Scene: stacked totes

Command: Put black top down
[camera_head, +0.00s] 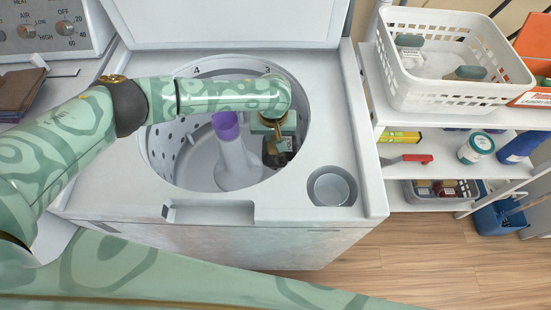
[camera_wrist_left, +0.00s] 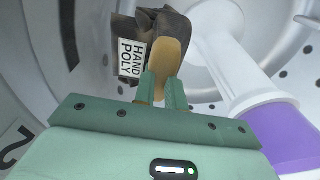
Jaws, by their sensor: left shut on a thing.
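The black top (camera_wrist_left: 183,30) is a crumpled dark cloth with a white tag reading "HAND POLY". It is pinched between the fingers of my left gripper (camera_wrist_left: 163,75), inside the washer drum. In the head view the left gripper (camera_head: 279,142) reaches down into the right side of the open washer (camera_head: 345,120), to the right of the agitator (camera_head: 237,160). Only a small dark part of the black top (camera_head: 275,159) shows there, below the fingers. I cannot tell whether it touches the drum floor. My right gripper is out of view.
A white shelf unit (camera_head: 379,116) stands to the right with a white basket (camera_head: 392,73) on top. The washer lid (camera_head: 230,22) is raised at the back. A round cup-like recess (camera_head: 331,189) is at the washer's front right corner. The wooden floor is free at the lower right.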

